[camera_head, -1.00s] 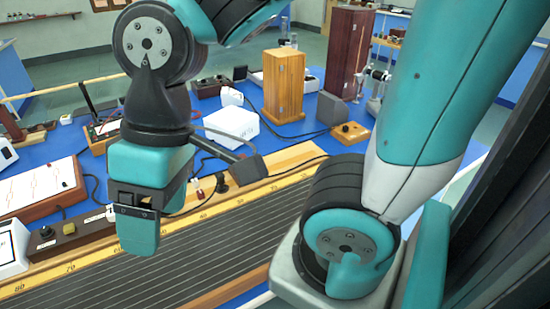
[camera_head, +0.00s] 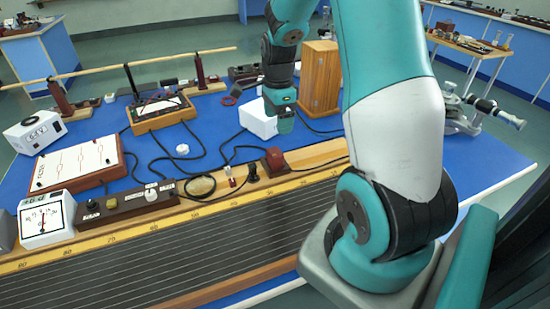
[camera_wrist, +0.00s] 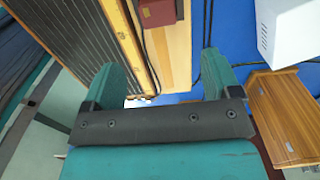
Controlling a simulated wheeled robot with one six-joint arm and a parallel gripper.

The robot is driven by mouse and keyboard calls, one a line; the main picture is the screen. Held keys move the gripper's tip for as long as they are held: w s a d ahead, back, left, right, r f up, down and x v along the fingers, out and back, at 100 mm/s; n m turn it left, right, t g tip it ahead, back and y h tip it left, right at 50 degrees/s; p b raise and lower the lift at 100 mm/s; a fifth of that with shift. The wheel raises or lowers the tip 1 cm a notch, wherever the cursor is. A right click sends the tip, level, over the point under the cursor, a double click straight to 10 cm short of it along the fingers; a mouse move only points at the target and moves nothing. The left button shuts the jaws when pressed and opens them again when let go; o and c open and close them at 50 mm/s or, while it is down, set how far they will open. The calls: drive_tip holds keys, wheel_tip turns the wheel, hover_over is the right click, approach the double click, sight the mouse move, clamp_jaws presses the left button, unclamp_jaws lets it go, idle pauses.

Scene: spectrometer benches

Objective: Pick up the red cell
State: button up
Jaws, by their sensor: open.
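The red cell, a small dark red block (camera_head: 275,161), sits at the wooden rail along the near side of the blue bench. It also shows, partly cut off, at the top edge of the wrist view (camera_wrist: 158,12). My gripper (camera_head: 286,122) is above the bench, higher in the head view than the red block and apart from it. In the wrist view my gripper's two teal fingers (camera_wrist: 162,62) are spread with nothing between them. In the head view the fingers are too small to tell apart.
A white box (camera_head: 258,119) and a tall wooden cabinet (camera_head: 319,78) stand close to my gripper. Black and red terminals (camera_head: 231,176) stand left of the red block. A chart board (camera_head: 77,161) and meters lie at the left. Open blue surface (camera_head: 205,125) lies between.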

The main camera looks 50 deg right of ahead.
sight(275, 152)
wheel_tip(275, 152, down, 6)
drive_tip(key=shift+f+p, duration=0.25)
drive_tip(key=shift+p, duration=0.05)
drive_tip(key=f, duration=0.2)
drive_tip(key=a+f+p, duration=0.1)
drive_tip(key=f, duration=0.1)
drive_tip(key=shift+w+f, duration=0.1)
drive_tip(key=shift+f, duration=0.55)
drive_tip(key=c, duration=1.1)
drive_tip(key=shift+r, duration=0.15)
